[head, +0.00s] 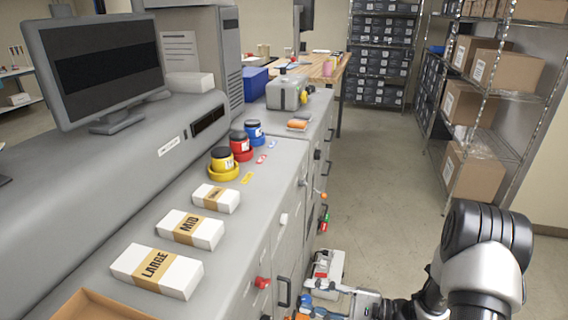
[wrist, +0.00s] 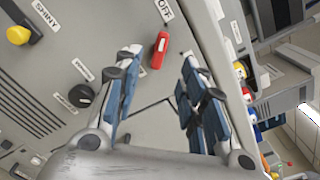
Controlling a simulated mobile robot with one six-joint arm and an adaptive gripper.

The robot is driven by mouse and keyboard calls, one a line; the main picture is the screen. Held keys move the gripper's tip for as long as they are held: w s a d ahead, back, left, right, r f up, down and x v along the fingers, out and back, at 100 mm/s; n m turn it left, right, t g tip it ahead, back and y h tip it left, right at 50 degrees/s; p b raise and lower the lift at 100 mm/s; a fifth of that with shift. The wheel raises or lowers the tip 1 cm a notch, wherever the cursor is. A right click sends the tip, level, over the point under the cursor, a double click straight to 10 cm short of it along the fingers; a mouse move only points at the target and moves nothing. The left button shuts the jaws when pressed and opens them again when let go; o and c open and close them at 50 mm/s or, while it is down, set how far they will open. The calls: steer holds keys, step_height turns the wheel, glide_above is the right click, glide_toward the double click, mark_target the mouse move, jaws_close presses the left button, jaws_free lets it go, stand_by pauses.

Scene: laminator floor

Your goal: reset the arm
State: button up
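My arm (head: 482,255) reaches from the lower right of the head view toward the front of the grey machine. My gripper (wrist: 158,72) is open in the wrist view, its two blue-padded fingers apart with nothing between them. It faces a grey control panel (wrist: 145,20). A red handle or switch (wrist: 160,50) on the panel shows just past the fingertips; I cannot tell the gap to it. In the head view the gripper is low beside the machine front, partly hard to make out.
A yellow knob (wrist: 18,35) and a black knob (wrist: 80,96) sit on the panel. On the machine top are LARGE (head: 157,270) and MID (head: 190,229) boxes, a smaller box (head: 216,198) and coloured jars (head: 241,147). Shelving (head: 507,150) with cartons stands right; the aisle floor (head: 385,180) is clear.

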steer(key=s+a+r+n+g+h, duration=0.5)
steer(key=s+r+n+g+h, duration=0.25)
steer(key=s+r, duration=0.45)
steer(key=s+d+r+n+t+h, duration=0.5)
steer(key=s+d+r+t+h, duration=0.1)
steer(key=s+d+h, duration=0.3)
steer(key=shift+r, duration=0.45)
steer(key=shift+h, duration=0.25)
